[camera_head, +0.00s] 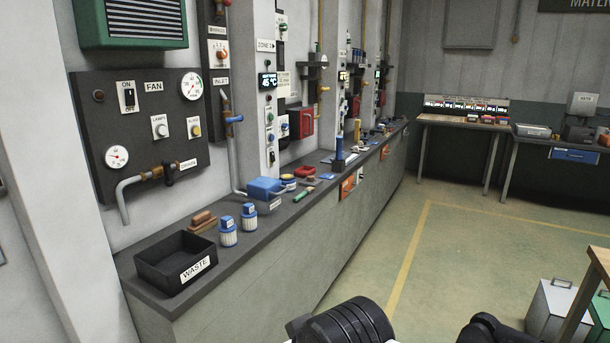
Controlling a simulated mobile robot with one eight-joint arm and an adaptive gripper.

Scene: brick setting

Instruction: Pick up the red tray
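A small red object (304,171), which looks like a shallow tray, lies on the long grey counter (262,223) along the left wall. It is beyond a blue box (264,188) and is too small to make out its contents. Black rounded parts of my own arm show at the bottom edge. My gripper itself cannot be made out in this view.
A black WASTE bin (172,272), a brown brush-like block (202,221) and two blue-capped jars (228,232) stand on the near counter. A dark blue upright cylinder (339,150) stands farther along. A wooden table corner (601,258) is at right.

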